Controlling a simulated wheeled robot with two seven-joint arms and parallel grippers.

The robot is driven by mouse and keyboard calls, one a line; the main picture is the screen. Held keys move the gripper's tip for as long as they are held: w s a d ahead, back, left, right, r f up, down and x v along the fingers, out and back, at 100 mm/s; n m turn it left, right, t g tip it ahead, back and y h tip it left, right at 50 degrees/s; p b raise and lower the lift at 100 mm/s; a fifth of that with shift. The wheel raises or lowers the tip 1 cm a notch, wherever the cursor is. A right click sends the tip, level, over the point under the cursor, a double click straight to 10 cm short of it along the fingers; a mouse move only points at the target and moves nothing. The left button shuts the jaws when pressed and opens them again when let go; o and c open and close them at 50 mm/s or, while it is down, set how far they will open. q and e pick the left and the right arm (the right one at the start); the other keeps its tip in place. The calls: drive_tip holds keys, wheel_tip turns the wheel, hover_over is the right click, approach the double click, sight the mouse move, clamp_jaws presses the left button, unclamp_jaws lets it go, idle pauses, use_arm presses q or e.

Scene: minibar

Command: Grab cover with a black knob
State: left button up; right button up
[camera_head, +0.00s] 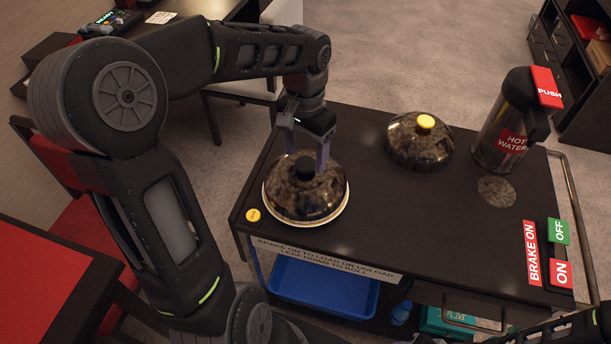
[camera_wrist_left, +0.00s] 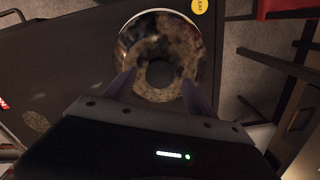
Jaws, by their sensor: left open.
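The dome cover with a black knob (camera_head: 326,196) sits on a pale-rimmed plate at the left end of the dark cart top (camera_head: 430,222). Its black knob (camera_head: 305,167) points up. My left gripper (camera_head: 307,158) is open above the cover, with one finger on each side of the knob in the head view. In the left wrist view the knob (camera_wrist_left: 160,73) shows between and slightly beyond the two fingertips (camera_wrist_left: 158,84). I cannot tell whether the fingers touch it. A second dome cover with a yellow knob (camera_head: 405,150) stands farther back. My right gripper is not in view.
A hot water dispenser (camera_head: 505,125) stands at the cart's right rear. Red and green brake signs (camera_head: 559,231) lie at the right end. A blue tray (camera_head: 325,288) is on the shelf below. The middle of the cart top is clear.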

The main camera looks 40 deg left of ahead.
use_arm(q)
drive_tip(key=shift+f, duration=0.6)
drive_tip(key=shift+c, duration=0.4)
clamp_jaws()
idle(0.5)
